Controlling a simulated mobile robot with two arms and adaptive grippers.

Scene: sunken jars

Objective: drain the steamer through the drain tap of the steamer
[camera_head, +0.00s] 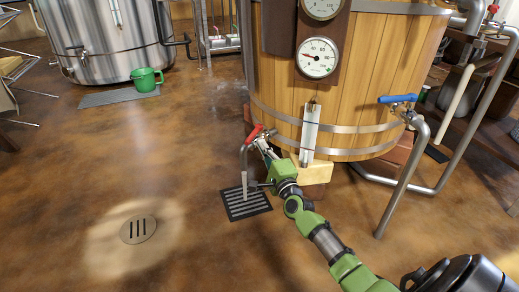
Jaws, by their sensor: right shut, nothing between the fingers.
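A large wooden vat (365,80) with metal hoops stands at the upper right; I take it to be the steamer. At its lower left is a tap with a red lever (254,134), tilted up to the right. Its grey spout pipe (244,170) bends down towards a dark floor grate (247,210). No stream from the spout can be made out. My right gripper (262,147) reaches in from the lower right, right beside the red lever. It is shut and empty; whether it touches the lever cannot be told. The gripper partly hides the tap's body. My left gripper is not in view.
A blue-handled valve (398,98) with a thick pipe is on the vat's right. Two dial gauges (317,57) hang on its front. A steel tank (105,40) and a green jug (146,79) stand at upper left. The floor at left is open, with a round drain (138,230).

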